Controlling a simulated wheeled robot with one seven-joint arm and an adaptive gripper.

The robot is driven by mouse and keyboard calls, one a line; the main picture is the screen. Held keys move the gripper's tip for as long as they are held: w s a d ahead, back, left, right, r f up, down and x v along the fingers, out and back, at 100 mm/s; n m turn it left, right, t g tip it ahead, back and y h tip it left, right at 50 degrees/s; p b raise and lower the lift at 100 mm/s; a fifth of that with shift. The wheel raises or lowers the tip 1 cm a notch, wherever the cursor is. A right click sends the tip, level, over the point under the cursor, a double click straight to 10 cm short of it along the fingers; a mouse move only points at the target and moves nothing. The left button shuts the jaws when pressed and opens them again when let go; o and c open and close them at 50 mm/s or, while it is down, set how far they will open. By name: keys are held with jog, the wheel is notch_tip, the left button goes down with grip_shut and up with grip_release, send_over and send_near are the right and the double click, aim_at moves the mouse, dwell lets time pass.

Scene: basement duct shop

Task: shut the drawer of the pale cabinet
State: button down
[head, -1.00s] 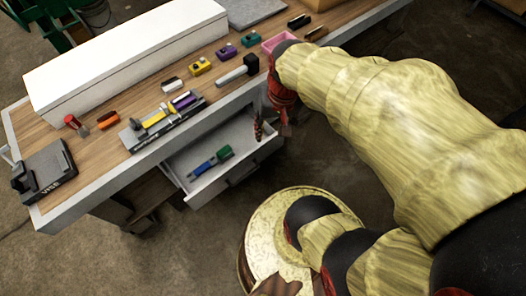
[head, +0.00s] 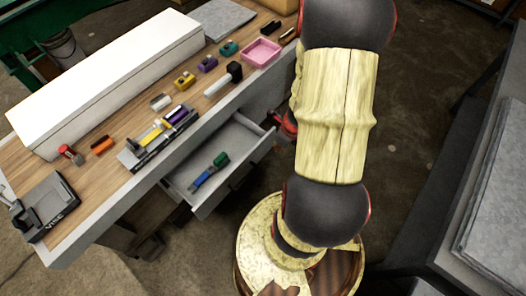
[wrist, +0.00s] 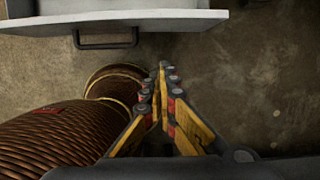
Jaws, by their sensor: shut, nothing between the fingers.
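The drawer (head: 238,139) of the pale cabinet (head: 262,103) stands pulled out beneath the workbench. It holds a blue-handled tool (head: 202,180) and a green item (head: 221,159). The drawer's pale front (wrist: 190,19) and dark bar handle (wrist: 106,45) show at the upper left of the wrist view. My gripper (wrist: 163,67) is shut and empty, in front of the drawer front and to the right of the handle, with a gap to it in the picture. In the head view my arm hides most of the gripper.
The wooden benchtop (head: 120,160) carries a long white box (head: 105,75), a vise (head: 45,205), a hammer (head: 223,80), a pink tray (head: 261,51) and several small tools. A grey-topped table (head: 500,200) stands at the right. Floor between is open.

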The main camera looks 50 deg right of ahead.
jog(key=w+f+b, duration=0.6)
jog(key=f, duration=0.3)
jog(key=shift+w+f, duration=0.25)
jog(key=shift+f, duration=0.1)
jog(key=shift+w+a, duration=0.1)
jog(key=shift+a, duration=0.05)
